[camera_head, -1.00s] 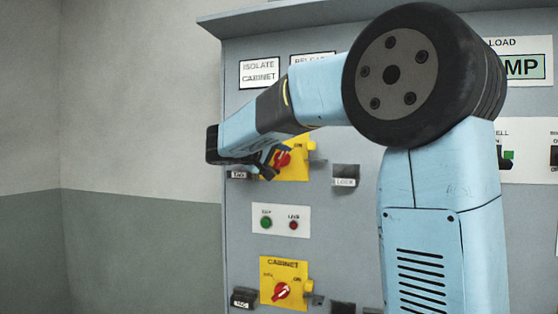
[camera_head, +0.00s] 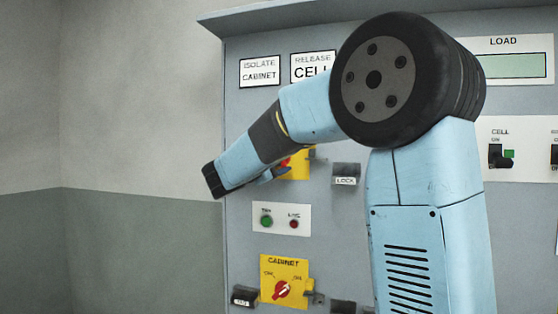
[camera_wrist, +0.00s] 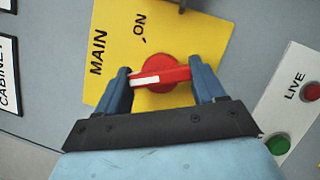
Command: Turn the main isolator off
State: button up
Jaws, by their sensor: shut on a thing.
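The main isolator is a yellow plate (camera_wrist: 110,25) marked MAIN and ON, with a red rotary handle (camera_wrist: 162,77) in the wrist view. My gripper (camera_wrist: 164,86) is shut on the handle, one blue finger at each end of its bar. The handle's white mark points left in that view, toward the MAIN lettering and away from the ON label. No OFF label shows. In the head view my arm hides most of the main isolator (camera_head: 298,168), and my fingertips cannot be made out clearly.
A cabinet isolator (camera_head: 283,281) with its own red handle sits below. Between them is a plate with a green and a red button (camera_head: 280,219). A LOCK tag (camera_head: 345,180) is to the right. The LOAD display (camera_head: 513,66) is blank. Left of the panel is bare wall.

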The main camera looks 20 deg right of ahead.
jog(key=shift+f+n+t, duration=0.2)
jog(key=shift+n+t, duration=0.2)
jog(key=shift+n, duration=0.75)
jog(key=shift+f+n+t, duration=0.2)
jog(key=shift+n+t, duration=0.2)
jog(key=shift+n, duration=0.75)
jog(key=o, duration=1)
jog(key=shift+d+r, duration=0.1)
jog(key=v, duration=1.4)
jog(key=shift+w+d, duration=0.1)
